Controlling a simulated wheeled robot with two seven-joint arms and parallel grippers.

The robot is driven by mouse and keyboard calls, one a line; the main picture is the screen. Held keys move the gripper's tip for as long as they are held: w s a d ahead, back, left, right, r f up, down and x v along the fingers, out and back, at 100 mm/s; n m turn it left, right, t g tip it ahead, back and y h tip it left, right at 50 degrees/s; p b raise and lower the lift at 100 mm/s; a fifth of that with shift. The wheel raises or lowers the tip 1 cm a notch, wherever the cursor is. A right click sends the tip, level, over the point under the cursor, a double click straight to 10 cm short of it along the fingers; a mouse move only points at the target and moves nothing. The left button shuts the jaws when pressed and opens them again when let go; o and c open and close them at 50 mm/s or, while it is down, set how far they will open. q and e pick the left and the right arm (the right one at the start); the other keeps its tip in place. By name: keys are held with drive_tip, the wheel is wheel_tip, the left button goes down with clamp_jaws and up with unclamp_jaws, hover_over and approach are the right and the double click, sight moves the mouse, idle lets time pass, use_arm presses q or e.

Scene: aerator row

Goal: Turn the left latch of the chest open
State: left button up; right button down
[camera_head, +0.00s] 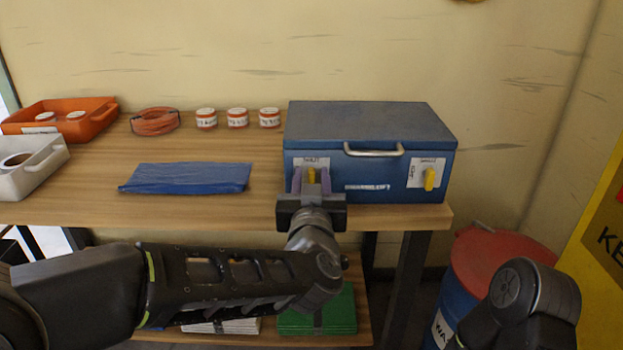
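The blue chest (370,125) stands on the wooden table with its lid closed and a metal handle (373,151) on the front. The left latch (311,175) is a yellow knob on a white label at the front left; it looks upright, its lower part hidden by my gripper. My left gripper (312,183) is in front of it, its two purple fingers on either side of the knob with small gaps showing. Whether either finger touches the knob is hard to tell. The right latch (429,180) is a similar yellow knob, slightly tilted. My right gripper is out of view.
The table (230,207) also holds a folded blue cloth (187,178), three small labelled jars (238,118), an orange coil (155,121), an orange bin (95,122) and a white bin (42,170). A red-topped blue drum (490,262) stands at the lower right.

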use_arm(q)
clamp_jaws()
drive_tip(key=shift+n, duration=0.3)
idle(0.4)
drive_tip(key=n+b, duration=0.2)
drive_tip(key=n, duration=0.1)
drive_tip(key=n+b, duration=0.1)
drive_tip(key=n, duration=0.1)
drive_tip(key=shift+a+f+b, duration=0.25)
drive_tip(key=shift+b, duration=0.15)
drive_tip(key=n+b, duration=0.2)
drive_tip(key=n, duration=0.1)
drive_tip(key=n+b, duration=0.2)
drive_tip(key=n, duration=0.1)
drive_tip(key=n+b, duration=0.3)
drive_tip(key=shift+a+f+n, duration=0.25)
drive_tip(key=shift+f+n, duration=0.15)
drive_tip(key=shift+n+b, duration=0.95)
drive_tip(key=shift+n, duration=0.35)
